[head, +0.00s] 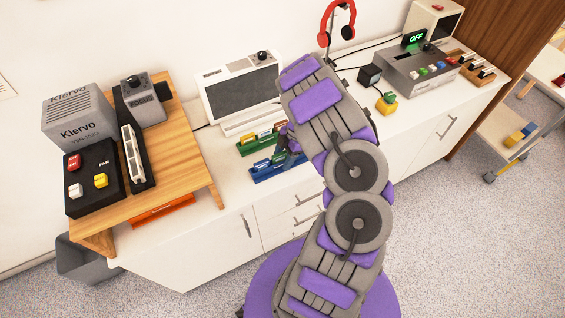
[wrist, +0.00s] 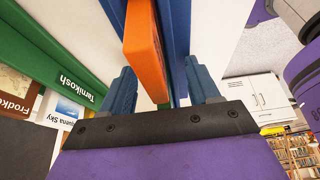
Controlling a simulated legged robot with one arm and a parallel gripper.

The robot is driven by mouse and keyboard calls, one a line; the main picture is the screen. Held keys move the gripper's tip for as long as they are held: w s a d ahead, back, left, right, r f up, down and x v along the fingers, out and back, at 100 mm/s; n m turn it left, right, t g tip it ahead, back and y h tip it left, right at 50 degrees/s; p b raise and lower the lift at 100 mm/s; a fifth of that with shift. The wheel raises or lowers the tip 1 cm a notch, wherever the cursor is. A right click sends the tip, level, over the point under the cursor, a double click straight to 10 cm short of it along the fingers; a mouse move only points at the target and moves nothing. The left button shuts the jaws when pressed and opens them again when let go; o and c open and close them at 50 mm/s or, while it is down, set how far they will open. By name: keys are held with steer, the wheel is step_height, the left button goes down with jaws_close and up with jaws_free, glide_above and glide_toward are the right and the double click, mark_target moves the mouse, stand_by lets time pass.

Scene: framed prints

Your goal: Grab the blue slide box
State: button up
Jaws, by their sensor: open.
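The blue slide box (head: 268,174) is a low, long tray on the white cabinet, with small coloured slides standing in it. In the head view its right end is partly hidden by my arm. My gripper (head: 291,143) is at that right end. In the wrist view my open gripper (wrist: 163,80) has one blue finger on each side of the blue slide box (wrist: 180,40) and an orange slide (wrist: 145,50). I cannot tell whether the fingers touch them.
A green slide box (head: 246,148) stands close behind the blue one; its labelled slides show at left in the wrist view (wrist: 60,55). A white screen unit (head: 240,95) stands behind. A wooden stand (head: 178,140) is at left, a grey button console (head: 420,70) at right.

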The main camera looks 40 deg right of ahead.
steer(key=shift+a, duration=0.7)
steer(key=shift+c, duration=0.3)
steer(key=shift+a+r, duration=0.1)
steer(key=shift+a, duration=0.05)
steer(key=shift+c, duration=2.3)
steer(key=shift+d, duration=0.65)
steer(key=c, duration=0.5)
steer(key=shift+c, duration=0.6)
steer(key=shift+a, duration=0.25)
jaws_close()
steer(key=shift+a, duration=0.1)
